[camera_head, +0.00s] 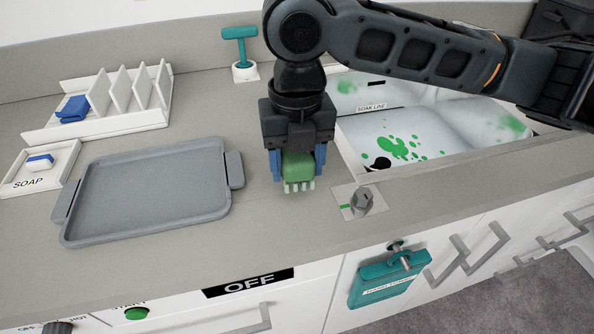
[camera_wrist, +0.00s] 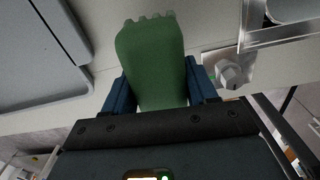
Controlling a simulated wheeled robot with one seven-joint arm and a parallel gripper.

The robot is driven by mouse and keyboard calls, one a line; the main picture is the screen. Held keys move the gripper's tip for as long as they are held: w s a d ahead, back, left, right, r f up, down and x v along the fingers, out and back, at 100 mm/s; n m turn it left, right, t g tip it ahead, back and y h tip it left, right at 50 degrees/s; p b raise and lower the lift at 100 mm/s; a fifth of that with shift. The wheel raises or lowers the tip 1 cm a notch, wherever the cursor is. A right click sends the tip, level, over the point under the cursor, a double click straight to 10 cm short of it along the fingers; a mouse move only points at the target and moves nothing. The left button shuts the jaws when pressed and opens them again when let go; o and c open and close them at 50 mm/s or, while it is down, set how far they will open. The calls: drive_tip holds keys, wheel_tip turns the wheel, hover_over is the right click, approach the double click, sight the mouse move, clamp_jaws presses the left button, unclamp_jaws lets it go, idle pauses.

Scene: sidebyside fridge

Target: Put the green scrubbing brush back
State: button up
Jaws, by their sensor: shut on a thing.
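The green scrubbing brush (camera_head: 299,167) is held between the blue fingers of my gripper (camera_head: 299,172), with its pale bristles at the lower end. In the head view it is over the counter, between the grey tray and the sink; whether the bristles touch the counter I cannot tell. In the wrist view the green brush (camera_wrist: 155,62) fills the space between the two blue fingers of my gripper (camera_wrist: 160,92). My gripper is shut on it. My arm hides part of the counter and the sink's back edge.
A grey tray (camera_head: 150,192) lies left on the counter (camera_head: 200,262). A white rack (camera_head: 140,123) and a SOAP dish (camera_head: 60,172) are farther left. A teal-handled tool (camera_head: 240,47) stands behind. The sink (camera_head: 400,125) with green stains is right; a knob (camera_head: 361,201) is near its front.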

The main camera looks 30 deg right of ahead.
drive_tip(key=shift+f, duration=1.45)
drive_tip(key=shift+f, duration=0.3)
drive_tip(key=o, duration=1.2)
drive_tip(key=shift+r, duration=0.1)
